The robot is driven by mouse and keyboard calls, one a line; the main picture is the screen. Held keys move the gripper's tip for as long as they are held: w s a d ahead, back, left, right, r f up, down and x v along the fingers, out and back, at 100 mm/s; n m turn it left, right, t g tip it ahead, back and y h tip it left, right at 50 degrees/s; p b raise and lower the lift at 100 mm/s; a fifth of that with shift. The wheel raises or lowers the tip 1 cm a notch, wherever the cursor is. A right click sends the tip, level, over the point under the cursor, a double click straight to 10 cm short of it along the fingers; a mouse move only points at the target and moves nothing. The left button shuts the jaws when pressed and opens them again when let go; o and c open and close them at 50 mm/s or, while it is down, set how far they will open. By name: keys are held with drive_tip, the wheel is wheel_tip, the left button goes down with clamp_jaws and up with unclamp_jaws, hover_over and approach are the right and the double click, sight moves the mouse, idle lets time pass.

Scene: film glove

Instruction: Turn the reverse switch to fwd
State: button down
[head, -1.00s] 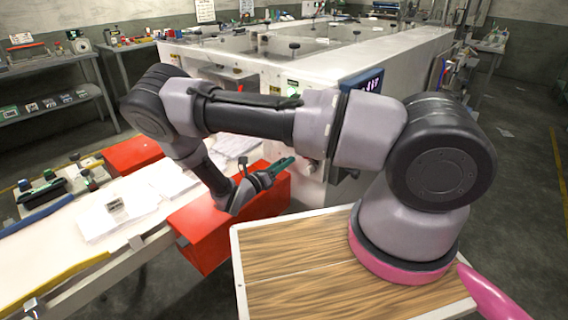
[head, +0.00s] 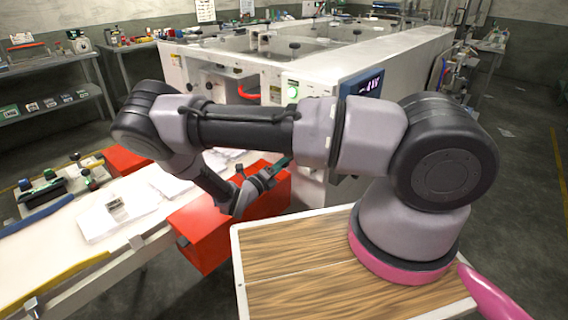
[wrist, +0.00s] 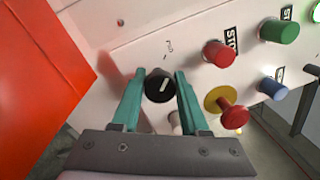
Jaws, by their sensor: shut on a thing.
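The reverse switch looks to be the round black knob (wrist: 159,86) with a white pointer line, on the white panel in the wrist view. The pointer stands nearly upright in the picture, leaning a little right. A small dark label above the knob is too small to read surely. My gripper (wrist: 159,84) has its two teal fingers closed on the knob, one on each side. In the head view my gripper (head: 272,175) is at the machine's front, beside the red box, and my arm hides the knob.
Right of the knob are a red button (wrist: 218,54), a green button (wrist: 279,30), a blue button (wrist: 272,87) and a red mushroom button (wrist: 233,115) on a yellow disc. A red box (wrist: 40,70) stands close at left. The white machine (head: 330,62) fills the head view's back.

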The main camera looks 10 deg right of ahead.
idle(0.4)
drive_tip(key=shift+c, duration=2.1)
unclamp_jaws()
drive_tip(key=v, duration=1)
drive_tip(key=shift+s+a, duration=0.25)
drive_tip(key=shift+a, duration=0.05)
